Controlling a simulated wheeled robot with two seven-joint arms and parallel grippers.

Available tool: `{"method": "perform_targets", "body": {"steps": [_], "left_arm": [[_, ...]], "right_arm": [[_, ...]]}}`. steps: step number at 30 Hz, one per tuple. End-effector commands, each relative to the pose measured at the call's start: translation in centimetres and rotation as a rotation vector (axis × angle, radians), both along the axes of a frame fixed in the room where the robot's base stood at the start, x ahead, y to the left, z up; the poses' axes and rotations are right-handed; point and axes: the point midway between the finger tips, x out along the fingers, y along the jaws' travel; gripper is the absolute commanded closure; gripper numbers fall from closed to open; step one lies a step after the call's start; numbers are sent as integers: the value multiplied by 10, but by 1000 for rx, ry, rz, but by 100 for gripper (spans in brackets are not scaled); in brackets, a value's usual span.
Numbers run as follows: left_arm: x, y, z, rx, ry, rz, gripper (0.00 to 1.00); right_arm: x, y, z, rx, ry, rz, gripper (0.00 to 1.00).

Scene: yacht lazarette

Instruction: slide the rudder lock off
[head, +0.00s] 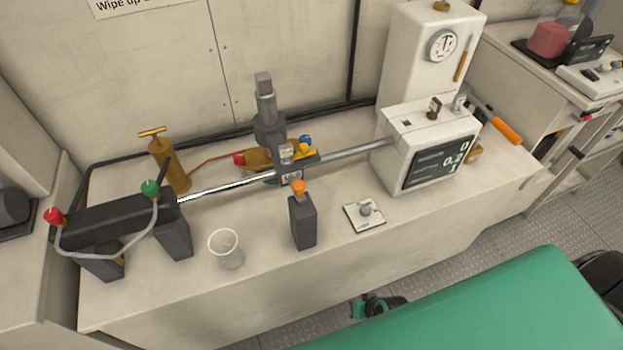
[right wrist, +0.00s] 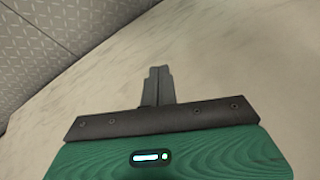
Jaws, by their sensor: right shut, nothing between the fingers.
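A bright metal rod (head: 232,187) runs across the bench from a dark housing at the left to a white box at the right. Around its middle sits a grey fitting (head: 291,178) with a small pale label; I cannot tell for sure whether this is the rudder lock. A grey upright post (head: 266,105) stands just behind it. A dark grey block with an orange knob (head: 303,222) stands in front of it. My right gripper (right wrist: 158,71) is shut and empty in the right wrist view, over a plain pale surface, apart from the rod. My left gripper does not show.
A clear cup (head: 226,248) and a white plate with a knob (head: 365,214) stand near the bench's front. A dark housing (head: 110,219) with red and green caps is at left; a white display box (head: 425,150) is at right. The bench (head: 150,285) is clear at front left.

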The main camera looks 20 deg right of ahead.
Motion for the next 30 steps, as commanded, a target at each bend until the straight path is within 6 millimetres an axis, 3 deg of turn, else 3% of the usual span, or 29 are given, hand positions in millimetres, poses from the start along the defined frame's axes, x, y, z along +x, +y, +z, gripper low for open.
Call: {"method": "perform_targets", "body": {"steps": [3,9,18,30], "left_arm": [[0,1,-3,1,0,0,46],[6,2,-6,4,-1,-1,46],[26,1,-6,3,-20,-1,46],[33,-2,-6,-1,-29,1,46]], "right_arm": [[28,6,46,80,-54,-20,100],[60,20,132,217,-139,-17,100],[69,44,255,384,-248,64,100],[100,36,368,791,-410,-37,100]]}}
